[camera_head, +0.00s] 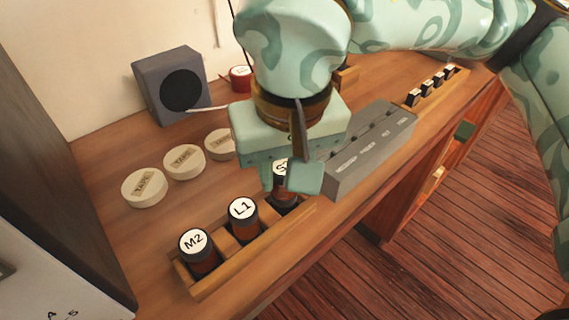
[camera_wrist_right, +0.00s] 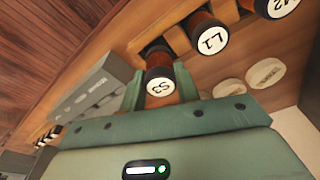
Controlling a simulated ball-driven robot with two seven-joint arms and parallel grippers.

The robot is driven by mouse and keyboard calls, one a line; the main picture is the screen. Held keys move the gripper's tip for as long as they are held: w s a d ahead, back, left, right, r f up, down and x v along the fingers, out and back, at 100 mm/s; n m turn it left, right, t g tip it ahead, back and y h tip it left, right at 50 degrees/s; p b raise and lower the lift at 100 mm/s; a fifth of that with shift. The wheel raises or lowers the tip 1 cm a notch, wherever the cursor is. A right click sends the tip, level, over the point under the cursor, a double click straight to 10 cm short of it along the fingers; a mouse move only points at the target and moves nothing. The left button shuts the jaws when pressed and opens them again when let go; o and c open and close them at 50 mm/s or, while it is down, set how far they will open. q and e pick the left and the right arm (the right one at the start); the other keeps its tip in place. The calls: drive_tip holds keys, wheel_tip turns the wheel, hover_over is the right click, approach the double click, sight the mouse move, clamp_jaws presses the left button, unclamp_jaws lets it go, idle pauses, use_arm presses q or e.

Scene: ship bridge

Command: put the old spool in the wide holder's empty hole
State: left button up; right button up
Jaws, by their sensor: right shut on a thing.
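A dark brown spool with a white cap marked S3 (camera_wrist_right: 160,84) is between the fingers of my right gripper (camera_head: 287,179), which is shut on it; in the head view the gripper partly covers this spool (camera_head: 281,168). The wide wooden holder (camera_head: 246,262) lies along the desk's front edge. It holds the spools M2 (camera_head: 197,251) and L1 (camera_head: 243,216) upright. The S3 spool is at the holder's far right end, in line with them. I cannot tell whether its lower end is inside a hole. My left gripper is not in view.
A grey switch box (camera_head: 370,150) stands close to the right of the gripper. Several round tape tins (camera_head: 144,187) lie behind the holder. A grey speaker (camera_head: 172,85) and a red spool (camera_head: 241,78) stand at the back. A small rack (camera_head: 432,86) is far right.

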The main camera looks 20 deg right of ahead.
use_arm(q)
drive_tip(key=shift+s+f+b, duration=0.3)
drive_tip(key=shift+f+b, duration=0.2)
drive_tip(key=shift+b, duration=0.1)
use_arm(e)
drive_tip(key=shift+f, duration=1.25)
idle(2.8)
drive_tip(key=o, duration=1.1)
drive_tip(key=shift+c, duration=0.2)
use_arm(q)
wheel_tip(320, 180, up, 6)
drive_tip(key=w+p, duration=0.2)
drive_tip(key=p, duration=0.4)
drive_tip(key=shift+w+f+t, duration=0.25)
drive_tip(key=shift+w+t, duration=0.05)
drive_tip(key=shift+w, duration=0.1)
use_arm(e)
wheel_tip(320, 180, up, 16)
drive_tip(key=s, duration=0.2)
drive_tip(key=shift+s, duration=0.2)
drive_tip(key=shift+a+r, duration=0.1)
drive_tip(key=shift+r, duration=0.05)
